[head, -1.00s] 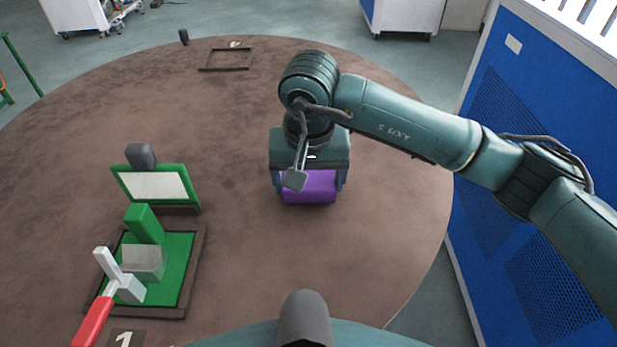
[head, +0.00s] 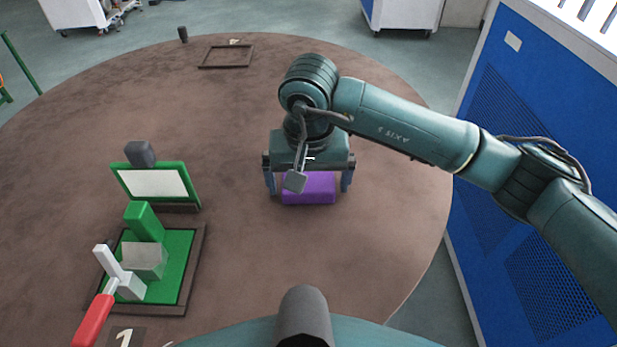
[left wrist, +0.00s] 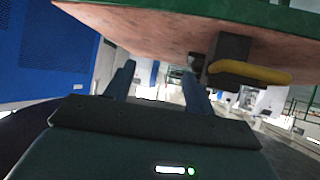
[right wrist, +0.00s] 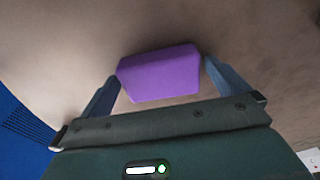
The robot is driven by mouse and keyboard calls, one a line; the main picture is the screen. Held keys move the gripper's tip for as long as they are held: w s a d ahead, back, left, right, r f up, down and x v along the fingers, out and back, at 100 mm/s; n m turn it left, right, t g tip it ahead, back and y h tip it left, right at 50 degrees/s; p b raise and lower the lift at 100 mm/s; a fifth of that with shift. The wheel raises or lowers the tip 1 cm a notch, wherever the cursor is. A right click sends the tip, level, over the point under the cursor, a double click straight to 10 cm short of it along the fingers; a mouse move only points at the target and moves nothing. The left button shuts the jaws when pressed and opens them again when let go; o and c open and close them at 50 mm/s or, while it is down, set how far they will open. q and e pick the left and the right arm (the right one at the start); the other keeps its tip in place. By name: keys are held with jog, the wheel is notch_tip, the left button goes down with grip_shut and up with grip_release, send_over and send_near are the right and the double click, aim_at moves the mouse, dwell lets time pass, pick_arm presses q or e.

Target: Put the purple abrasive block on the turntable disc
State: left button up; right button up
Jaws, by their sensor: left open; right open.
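The purple abrasive block (head: 310,190) lies on the brown round turntable disc (head: 250,260), in the right half of the head view. My right gripper (head: 308,188) is above and around the block, with one finger on each side. In the right wrist view the purple block (right wrist: 160,74) sits between the open fingers, with gaps at both sides. My left gripper (left wrist: 160,82) shows only in the left wrist view. It is open and empty, below the underside of a brown surface.
A green fixture with a white panel (head: 155,185) and a red-handled clamp (head: 93,318) stand on the disc at left. An empty dark frame (head: 226,58) lies at the back. A blue cabinet (head: 540,150) is at right. The disc's middle is clear.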

aim_at(309, 189)
pick_arm(q)
jog(key=shift+d+f+b, duration=0.3)
jog(key=shift+d+b, duration=0.05)
jog(key=shift+b, duration=0.75)
pick_arm(e)
notch_tip(309, 189, up, 12)
jog(key=s, duration=0.1)
jog(key=shift+s, duration=0.25)
